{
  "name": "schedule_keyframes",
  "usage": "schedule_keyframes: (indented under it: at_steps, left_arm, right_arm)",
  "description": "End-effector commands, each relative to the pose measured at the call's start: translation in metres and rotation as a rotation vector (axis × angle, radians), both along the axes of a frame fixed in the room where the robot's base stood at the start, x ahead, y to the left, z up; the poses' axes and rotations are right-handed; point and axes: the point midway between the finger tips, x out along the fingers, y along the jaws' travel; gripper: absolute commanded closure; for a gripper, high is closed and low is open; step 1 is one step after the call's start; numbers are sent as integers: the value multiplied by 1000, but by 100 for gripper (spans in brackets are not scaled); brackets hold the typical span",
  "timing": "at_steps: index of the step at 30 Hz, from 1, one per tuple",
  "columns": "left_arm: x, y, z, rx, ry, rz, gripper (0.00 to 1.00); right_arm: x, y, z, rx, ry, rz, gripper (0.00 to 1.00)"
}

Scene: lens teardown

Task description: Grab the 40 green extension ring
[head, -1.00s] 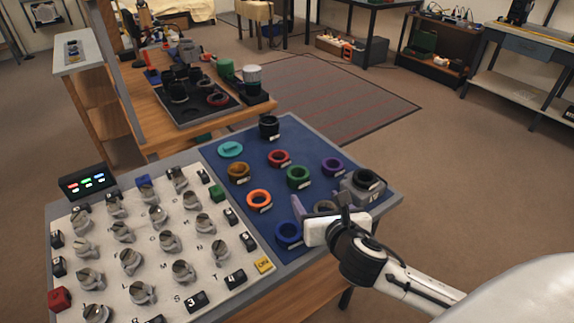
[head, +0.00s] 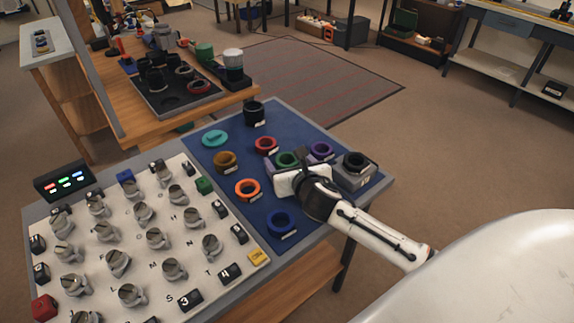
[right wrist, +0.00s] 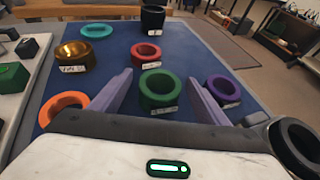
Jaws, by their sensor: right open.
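The green extension ring (head: 287,158) lies on the blue mat (head: 222,195), partly hidden behind my right gripper in the head view. In the right wrist view the green ring (right wrist: 159,90) stands ahead, with a small white label on its front that I cannot read. My right gripper (right wrist: 158,88) is open, and its two purple fingers reach forward on either side of the green ring without visibly touching it. In the head view my right gripper (head: 286,162) is low over the mat's right half. My left gripper is not in view.
Close by are a red ring (right wrist: 146,52), a purple ring (right wrist: 222,90), an orange ring (right wrist: 65,105) and a brown ring (right wrist: 74,56). A grey block with a black ring (head: 355,170) stands to the right. A blue ring (head: 282,222) lies nearer.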

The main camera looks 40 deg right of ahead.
Motion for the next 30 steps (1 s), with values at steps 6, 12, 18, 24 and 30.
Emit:
schedule_keyframes:
  at_steps: [6,12,18,24,30]
  left_arm:
    - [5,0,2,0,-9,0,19]
    - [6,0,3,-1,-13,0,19]
    - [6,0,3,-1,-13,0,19]
    - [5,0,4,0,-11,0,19]
    - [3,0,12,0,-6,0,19]
  right_arm:
    - [2,0,-1,1,0,1,31]
    - [2,-1,-1,1,0,0,58]
    - [2,0,0,0,-2,1,78]
    - [2,-1,5,-1,-4,1,78]
    - [3,-1,39,-3,-7,3,78]
